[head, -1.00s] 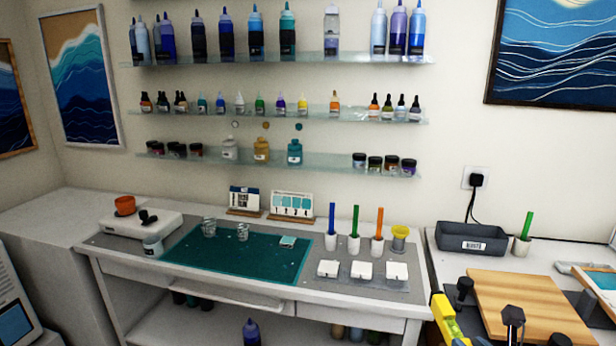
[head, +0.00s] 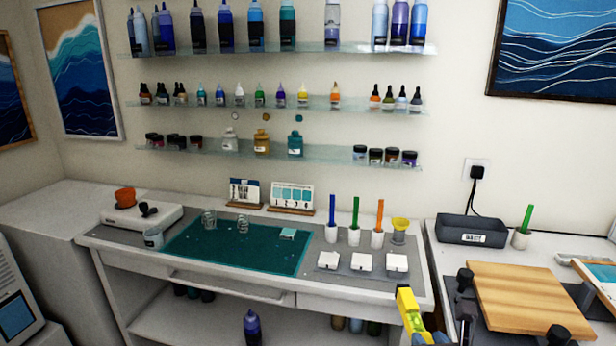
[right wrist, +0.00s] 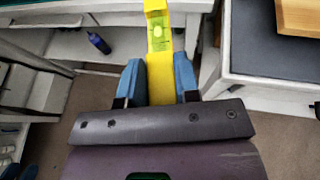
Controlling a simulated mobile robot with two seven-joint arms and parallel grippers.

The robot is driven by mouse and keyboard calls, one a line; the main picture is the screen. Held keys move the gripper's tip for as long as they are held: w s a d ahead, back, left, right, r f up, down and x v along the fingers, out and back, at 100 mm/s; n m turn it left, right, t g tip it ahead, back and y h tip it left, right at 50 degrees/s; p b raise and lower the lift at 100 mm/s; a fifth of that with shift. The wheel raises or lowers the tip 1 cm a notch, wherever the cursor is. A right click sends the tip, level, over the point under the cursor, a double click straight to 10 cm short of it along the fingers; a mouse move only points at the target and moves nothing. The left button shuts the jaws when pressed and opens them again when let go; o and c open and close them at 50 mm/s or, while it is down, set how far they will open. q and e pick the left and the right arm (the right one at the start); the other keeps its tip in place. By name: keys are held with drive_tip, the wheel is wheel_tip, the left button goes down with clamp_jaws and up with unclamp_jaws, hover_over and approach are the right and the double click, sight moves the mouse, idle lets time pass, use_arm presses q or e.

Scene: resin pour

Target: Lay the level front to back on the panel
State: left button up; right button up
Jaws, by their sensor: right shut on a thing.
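The level is a yellow bar with a green vial. In the head view the yellow level (head: 410,312) is at the bottom right, in front of the gap between the two tables. The right wrist view shows the level (right wrist: 157,35) pointing away between the blue fingers of my right gripper (right wrist: 160,82), which is shut on it. In the head view my right gripper (head: 425,339) is mostly cut off at the bottom edge. The wooden panel (head: 530,297) lies on the right table, to the right of the level and apart from it. My left gripper is not in view.
Dark knobs (head: 464,279) stand around the panel. A dark bin (head: 470,230) and a white cup (head: 520,239) with a green stick are behind it. The left table holds a green mat (head: 238,250), white blocks (head: 362,262) and several cups. A framed piece (head: 600,272) is at far right.

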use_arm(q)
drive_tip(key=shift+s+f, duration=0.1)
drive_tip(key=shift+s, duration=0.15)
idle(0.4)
